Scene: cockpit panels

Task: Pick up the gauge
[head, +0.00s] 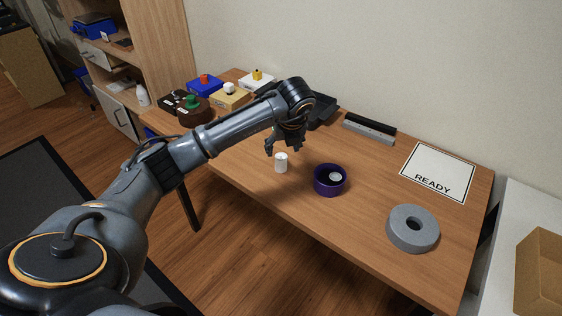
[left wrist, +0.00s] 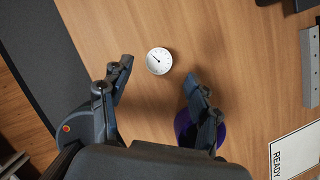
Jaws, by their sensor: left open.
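The gauge (head: 281,163) is a small white cylinder standing upright on the wooden table near its front edge. In the left wrist view the gauge (left wrist: 159,61) shows its round white dial with a dark needle, facing the camera. My left gripper (head: 283,148) is open and points down above the gauge. In the left wrist view my left gripper (left wrist: 158,72) has its fingers apart on either side of the dial, and no contact shows. My right gripper is in neither view.
A purple ring-shaped holder (head: 322,186) with a white round piece inside stands right of the gauge. A grey ring (head: 402,239) and a READY sheet (head: 438,172) lie farther right. Coloured button boxes (head: 230,97) stand at the back left. Bare table lies around the gauge.

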